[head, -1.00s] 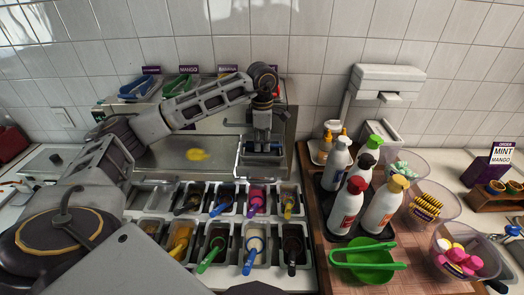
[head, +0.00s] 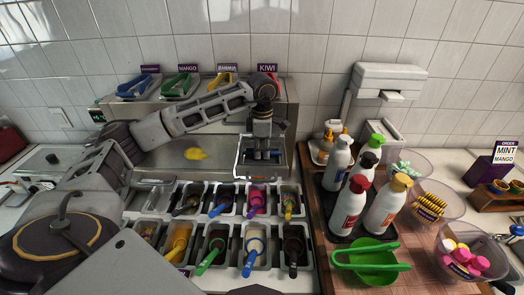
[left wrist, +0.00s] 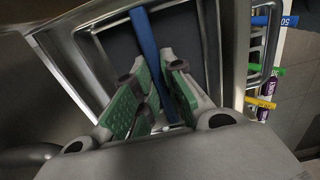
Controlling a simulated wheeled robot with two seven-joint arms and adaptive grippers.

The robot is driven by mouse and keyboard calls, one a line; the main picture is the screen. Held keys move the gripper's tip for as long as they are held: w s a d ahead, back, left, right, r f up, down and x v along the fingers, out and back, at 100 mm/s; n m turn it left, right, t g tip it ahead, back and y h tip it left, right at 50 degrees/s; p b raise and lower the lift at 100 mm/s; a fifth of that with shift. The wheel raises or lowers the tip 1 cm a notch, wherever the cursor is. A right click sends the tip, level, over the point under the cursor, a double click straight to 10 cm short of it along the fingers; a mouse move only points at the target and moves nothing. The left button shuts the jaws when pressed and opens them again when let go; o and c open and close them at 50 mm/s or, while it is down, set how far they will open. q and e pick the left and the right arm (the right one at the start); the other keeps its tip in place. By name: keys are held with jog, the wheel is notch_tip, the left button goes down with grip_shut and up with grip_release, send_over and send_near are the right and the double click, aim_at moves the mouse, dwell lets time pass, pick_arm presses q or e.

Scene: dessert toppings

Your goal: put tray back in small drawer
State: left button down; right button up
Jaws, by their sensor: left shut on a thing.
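My left gripper (head: 262,155) points down at the right end of the steel counter. It is shut on a small steel-rimmed tray (head: 239,170). In the left wrist view the gripper (left wrist: 158,75) has green-padded fingers, with a blue bar (left wrist: 146,40) running between them. The tray's rim (left wrist: 82,55) and dark inside show beyond the fingers there; the exact grip spot is hidden. I cannot clearly make out a small drawer. My right gripper is not in view.
Pans of toppings with coloured scoops (head: 222,240) stand in front of the tray. Squeeze bottles (head: 385,205) and a green bowl (head: 365,262) are on the wooden board at right. Tongs (head: 182,85) rest on the rear shelf. A yellow piece (head: 197,154) lies on the steel surface.

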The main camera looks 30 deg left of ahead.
aim_at(262, 152)
pick_arm(q)
jog(key=c, duration=1.5)
grip_release()
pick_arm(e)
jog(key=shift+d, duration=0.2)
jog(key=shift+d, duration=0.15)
pick_arm(q)
jog(key=shift+r, duration=0.1)
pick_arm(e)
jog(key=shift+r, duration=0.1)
pick_arm(q)
notch_tip(262, 152, up, 12)
jog(key=shift+b, duration=0.45)
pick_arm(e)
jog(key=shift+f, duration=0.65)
